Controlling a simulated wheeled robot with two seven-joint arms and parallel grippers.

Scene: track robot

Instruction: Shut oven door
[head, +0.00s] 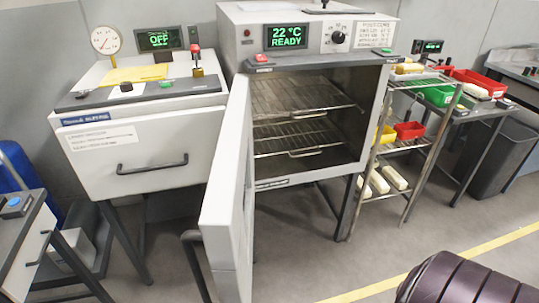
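The oven (300,35) is a light grey box on dark legs, with a green display reading 22 °C READY. Its door (230,195) is hinged on the left and stands wide open, swung out toward me. Neither of my grippers is in view.
Left of the oven stands a grey cabinet (140,165) with a dark handle and an OFF display. A wire shelf cart (415,145) with red, green and yellow bins stands right of the oven. The floor (320,255) right of the door is clear.

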